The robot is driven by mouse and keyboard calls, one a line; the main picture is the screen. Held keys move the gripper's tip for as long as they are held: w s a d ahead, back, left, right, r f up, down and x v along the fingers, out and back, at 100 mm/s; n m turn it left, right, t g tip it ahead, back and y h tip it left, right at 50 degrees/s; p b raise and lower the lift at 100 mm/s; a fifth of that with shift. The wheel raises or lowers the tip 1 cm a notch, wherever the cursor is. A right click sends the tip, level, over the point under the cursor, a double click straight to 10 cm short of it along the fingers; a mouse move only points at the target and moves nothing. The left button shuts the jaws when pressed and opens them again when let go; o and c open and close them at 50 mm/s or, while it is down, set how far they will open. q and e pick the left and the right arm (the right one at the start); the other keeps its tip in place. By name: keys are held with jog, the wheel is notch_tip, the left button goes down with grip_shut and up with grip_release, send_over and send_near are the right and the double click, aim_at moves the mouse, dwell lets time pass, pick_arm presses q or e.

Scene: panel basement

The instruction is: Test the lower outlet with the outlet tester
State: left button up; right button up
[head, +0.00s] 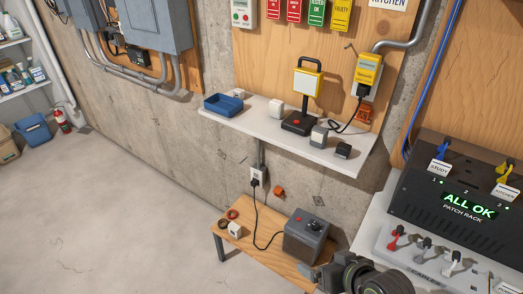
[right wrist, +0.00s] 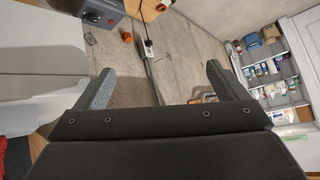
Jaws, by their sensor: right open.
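The lower outlet (head: 257,174) is on the concrete wall below the white shelf, with a black plug in it. Its cord runs down to a grey box (head: 306,237) on the wooden bench. A small orange piece (head: 279,191) is just right of this outlet; it also shows in the right wrist view (right wrist: 127,37). Another orange piece (head: 364,114) is by the yellow unit on the board. I cannot tell which is the outlet tester. My right gripper (head: 322,277) is open and empty at the bottom, in front of the bench. The left gripper is not in view.
The white shelf (head: 255,124) carries a blue tray (head: 223,105), a black lamp stand (head: 302,116) and small blocks. The bench (head: 262,262) also holds tape rings and a white block. A patch rack (head: 459,195) stands at the right. The floor (head: 100,215) at left is clear.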

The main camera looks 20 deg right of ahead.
jog(key=w+r+m+t+y, duration=0.1)
jog(key=w+r+m+t, duration=0.3)
jog(key=r, duration=0.5)
jog(key=w+a+r+m+t+y, duration=0.1)
jog(key=w+r+m+t+y, duration=0.15)
jog(key=w+r+t, duration=0.45)
jog(key=w+r+m+t+y, duration=0.1)
jog(key=w+r+m+t, duration=0.3)
jog(key=r, duration=0.6)
jog(key=w+d+r+m+h, duration=0.2)
jog(key=d+r+m+h, duration=0.25)
jog(key=m+h, duration=0.45)
jog(key=w+d+r+m+h, duration=0.25)
jog(key=d+m+h, duration=0.25)
jog(key=m+h, duration=0.45)
jog(key=w+d+f+m+g+h, duration=0.1)
jog(key=w+d+m+g, duration=0.2)
jog(key=m+g, duration=0.3)
jog(key=w+d+f+m+g, duration=0.2)
jog(key=m+g, duration=0.4)
jog(key=m, duration=0.4)
jog(key=shift+w+d+f+g+h, duration=0.35)
jog(key=shift+w+d, duration=0.2)
jog(key=shift+d, duration=0.6)
jog(key=shift+w+d, duration=0.1)
